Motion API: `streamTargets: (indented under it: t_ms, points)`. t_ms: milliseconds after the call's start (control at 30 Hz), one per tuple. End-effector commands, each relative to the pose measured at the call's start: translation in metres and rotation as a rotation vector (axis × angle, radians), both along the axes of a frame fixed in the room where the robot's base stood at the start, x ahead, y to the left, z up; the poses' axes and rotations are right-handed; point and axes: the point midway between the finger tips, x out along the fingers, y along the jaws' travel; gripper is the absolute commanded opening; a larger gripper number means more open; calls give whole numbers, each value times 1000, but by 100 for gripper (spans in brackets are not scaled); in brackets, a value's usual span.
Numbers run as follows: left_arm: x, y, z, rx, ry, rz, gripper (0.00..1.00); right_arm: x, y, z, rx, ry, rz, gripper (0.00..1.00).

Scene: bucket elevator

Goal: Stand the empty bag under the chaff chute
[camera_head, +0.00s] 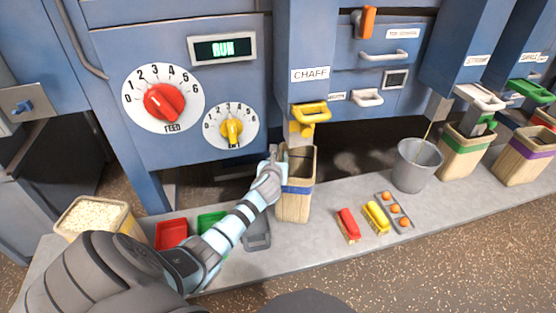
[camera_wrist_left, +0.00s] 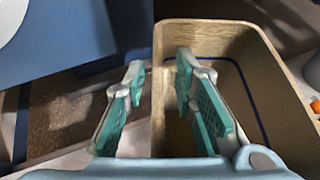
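The empty bag (camera_head: 296,205) is tan with a blue band. It stands upright on the grey ledge, below the chaff chute (camera_head: 300,133) with its yellow handle (camera_head: 311,113). My left gripper (camera_head: 272,160) is at the bag's left rim. In the left wrist view the bag (camera_wrist_left: 275,75) is open and empty inside. The left gripper's teal fingers (camera_wrist_left: 160,85) are apart, one outside the bag's left wall and one inside it. I cannot tell whether either finger touches the wall. My right gripper is not in view.
A full bag (camera_head: 95,218) stands at the far left of the ledge (camera_head: 335,255). Red (camera_head: 172,234) and green (camera_head: 211,220) trays sit beside my left arm.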

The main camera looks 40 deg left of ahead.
Motion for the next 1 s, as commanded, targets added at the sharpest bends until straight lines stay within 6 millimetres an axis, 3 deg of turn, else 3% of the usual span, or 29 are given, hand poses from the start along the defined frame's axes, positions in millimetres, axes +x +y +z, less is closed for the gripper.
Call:
streamTargets:
  t_ms: [167, 633, 1000]
  points:
    - [-8, -5, 8, 1, 2, -1, 25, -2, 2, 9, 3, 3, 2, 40]
    - [-83, -52, 46, 0, 0, -1, 25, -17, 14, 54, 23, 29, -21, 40]
    - [-94, -59, 48, 0, 0, 0, 25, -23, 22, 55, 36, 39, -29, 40]
